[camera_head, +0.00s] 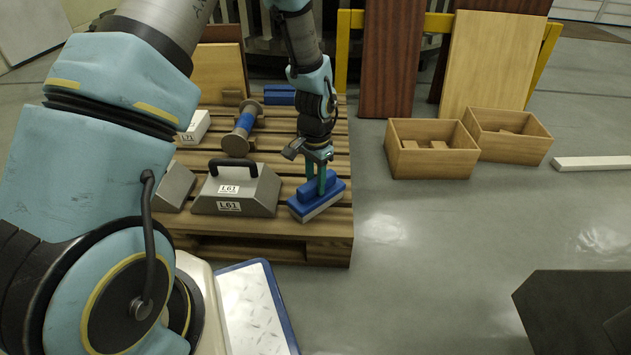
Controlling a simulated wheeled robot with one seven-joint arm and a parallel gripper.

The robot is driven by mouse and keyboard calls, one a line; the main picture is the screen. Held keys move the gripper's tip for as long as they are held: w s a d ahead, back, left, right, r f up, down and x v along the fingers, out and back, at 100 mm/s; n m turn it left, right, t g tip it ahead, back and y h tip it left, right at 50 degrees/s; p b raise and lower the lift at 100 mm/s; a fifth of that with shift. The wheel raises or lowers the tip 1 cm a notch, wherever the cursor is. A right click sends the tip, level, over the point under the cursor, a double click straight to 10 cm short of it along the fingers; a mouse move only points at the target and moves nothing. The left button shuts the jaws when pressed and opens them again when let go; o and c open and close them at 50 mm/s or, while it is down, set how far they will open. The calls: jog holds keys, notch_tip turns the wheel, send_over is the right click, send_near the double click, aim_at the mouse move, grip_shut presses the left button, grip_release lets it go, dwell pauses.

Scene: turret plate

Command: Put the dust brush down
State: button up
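The dust brush (319,200) has a blue back and a pale underside. It is at the front right corner of the wooden pallet (283,247), at or just above the slats; I cannot tell whether it touches them. My gripper (319,181) points down over the brush, and its teal fingers reach the blue back from above. The fingers are close together at the raised blue part and appear to grip it. The contact itself is partly hidden.
Left of the brush stands a grey block with a black handle (238,190), labelled L61. A blue and brown spool (241,130) lies behind it. Two wooden boxes (432,163) (507,137) stand on the floor to the right. Boards (490,62) lean behind. The floor between is clear.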

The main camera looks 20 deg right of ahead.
jog(key=o, duration=0.4)
jog(key=shift+r, duration=0.1)
notch_tip(320, 180, up, 12)
jog(key=p, duration=0.6)
jog(key=w+a+r+n, duration=0.1)
jog(key=a+r+n, duration=0.25)
jog(key=a, duration=0.45)
jog(key=w+a+r+n, duration=0.2)
jog(key=a+r, duration=0.3)
jog(key=a, duration=0.2)
jog(key=s+a+r+n, duration=0.2)
jog(key=a, duration=0.3)
jog(key=s+a+r+n+t, duration=0.1)
jog(key=s+a+n, duration=0.1)
jog(key=a, duration=0.3)
jog(key=s+a+r+n, duration=0.2)
jog(key=s+a+n, duration=0.1)
jog(key=a, duration=0.2)
jog(key=shift+r+t, duration=0.3)
